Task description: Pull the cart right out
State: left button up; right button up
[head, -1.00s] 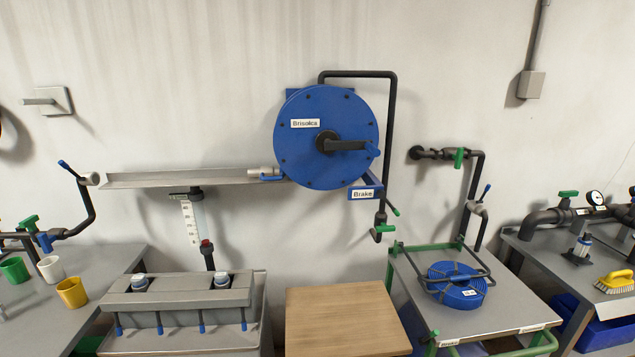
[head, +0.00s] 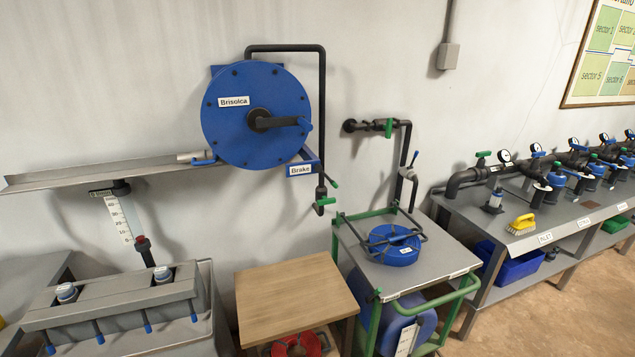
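The cart (head: 408,277) has a grey top, green tube frame and a green push handle at its front right. It stands against the wall, between the wooden table and the manifold bench. A large blue container (head: 398,318) with a white label sits inside the cart below the top. The cart's wheels are not in view. Neither of my grippers shows in the head view.
A wooden table (head: 294,289) stands close at the cart's left, with a red coil beneath. The manifold bench (head: 565,215) is close at its right. A wall pipe with a tap (head: 406,174) comes down behind the cart. Bare floor (head: 540,325) is open at front right.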

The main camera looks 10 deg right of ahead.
aim_at(400, 321)
jog(key=z, duration=1.35)
